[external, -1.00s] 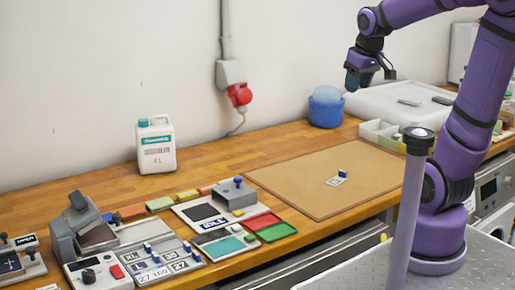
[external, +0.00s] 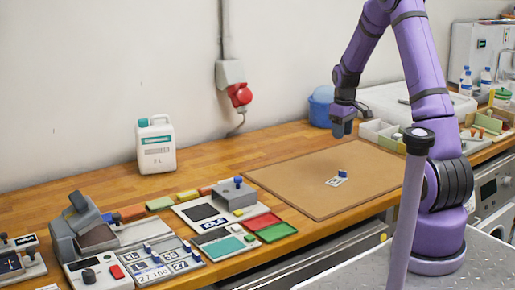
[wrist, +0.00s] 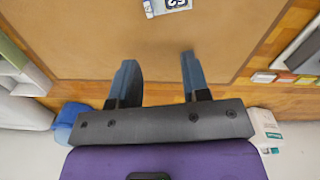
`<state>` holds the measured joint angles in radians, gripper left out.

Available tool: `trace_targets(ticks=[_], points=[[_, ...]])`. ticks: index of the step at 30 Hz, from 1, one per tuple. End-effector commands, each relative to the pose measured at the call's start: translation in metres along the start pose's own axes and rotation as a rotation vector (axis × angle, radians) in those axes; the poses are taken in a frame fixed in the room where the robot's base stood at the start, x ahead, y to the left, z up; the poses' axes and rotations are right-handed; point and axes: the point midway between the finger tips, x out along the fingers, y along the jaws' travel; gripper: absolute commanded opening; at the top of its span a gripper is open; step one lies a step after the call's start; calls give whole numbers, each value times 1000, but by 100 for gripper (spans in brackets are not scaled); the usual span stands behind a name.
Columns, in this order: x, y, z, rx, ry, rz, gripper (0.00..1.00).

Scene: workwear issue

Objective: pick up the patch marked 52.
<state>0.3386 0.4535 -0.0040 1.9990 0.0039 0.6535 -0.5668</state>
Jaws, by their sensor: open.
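A small white patch with dark markings (external: 334,182) lies on the brown mat (external: 290,180), with a blue block (external: 343,173) at its edge. My gripper (external: 342,130) is above the back part of the mat, fingers pointing down, apart from the patch. In the wrist view its fingers (wrist: 158,60) are spread with nothing between them.
A tray of marked patches (external: 165,266), a grey press (external: 85,230) and red and green trays (external: 277,232) stand at the left. A blue tub (external: 320,108) and a compartment box (external: 377,132) stand behind the mat. A white jug (external: 156,148) is by the wall. Most of the mat is clear.

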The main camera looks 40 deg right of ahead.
Motion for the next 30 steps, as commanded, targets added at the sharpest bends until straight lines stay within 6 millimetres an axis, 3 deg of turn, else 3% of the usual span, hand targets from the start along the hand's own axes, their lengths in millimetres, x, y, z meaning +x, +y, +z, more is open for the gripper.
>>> trace_targets(ticks=[3, 18, 30], points=[[27, 14, -2, -9, -21, -13, 43], [88, 20, -2, -19, -33, -21, 43], [116, 20, -1, -19, -32, -20, 43]])
